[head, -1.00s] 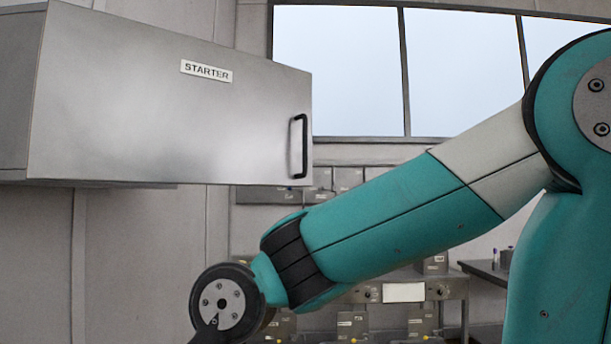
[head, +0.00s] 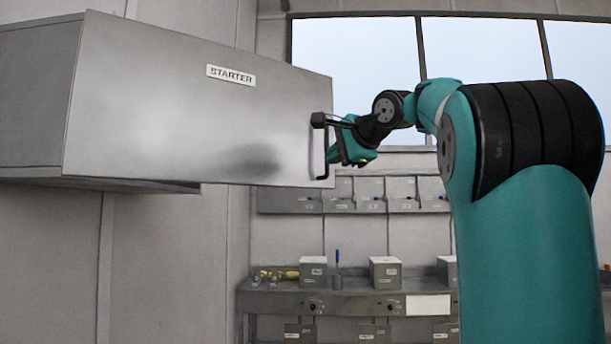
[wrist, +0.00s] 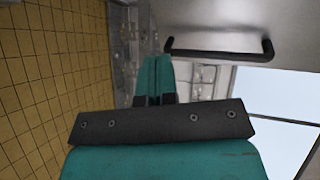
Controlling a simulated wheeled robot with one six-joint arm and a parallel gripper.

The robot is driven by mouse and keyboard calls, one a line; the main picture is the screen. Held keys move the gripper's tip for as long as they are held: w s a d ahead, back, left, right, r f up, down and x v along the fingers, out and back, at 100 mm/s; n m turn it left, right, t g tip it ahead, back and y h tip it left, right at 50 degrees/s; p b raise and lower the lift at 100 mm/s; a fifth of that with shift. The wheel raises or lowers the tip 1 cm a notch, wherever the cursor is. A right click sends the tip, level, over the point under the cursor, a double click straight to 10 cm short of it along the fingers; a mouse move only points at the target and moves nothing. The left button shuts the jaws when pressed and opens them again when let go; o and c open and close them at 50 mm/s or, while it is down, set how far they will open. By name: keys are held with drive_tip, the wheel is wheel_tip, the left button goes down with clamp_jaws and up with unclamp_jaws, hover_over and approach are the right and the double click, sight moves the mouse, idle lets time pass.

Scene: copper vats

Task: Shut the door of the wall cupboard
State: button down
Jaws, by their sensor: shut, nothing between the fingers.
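The wall cupboard (head: 35,95) is a grey metal box at the upper left. Its door (head: 150,110), labelled STARTER, is ajar: its handle edge stands out past the cupboard's underside. A black bar handle (head: 318,160) is near the door's right edge; the handle also shows in the wrist view (wrist: 220,53). My teal gripper (head: 335,154) is beside the handle, at the door's free edge. In the wrist view my gripper's fingers (wrist: 153,70) are together and empty, near one end of the handle. I cannot tell whether they touch the door.
A grey bench (head: 345,302) with several small boxes and a blue-topped tool stands below, along the back. Several boxes hang on the wall under the window (head: 355,55). The wrist view shows a yellow tiled floor (wrist: 50,90). Space under the cupboard is clear.

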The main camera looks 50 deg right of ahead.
sight(300, 176)
drive_tip(key=x, duration=0.4)
drive_tip(key=p+x, duration=0.1)
drive_tip(key=x, duration=0.3)
drive_tip(key=r+p+x, duration=0.1)
drive_tip(key=x, duration=0.3)
drive_tip(key=shift+w+d, duration=0.1)
drive_tip(key=shift+w, duration=0.15)
drive_tip(key=shift+p, duration=0.3)
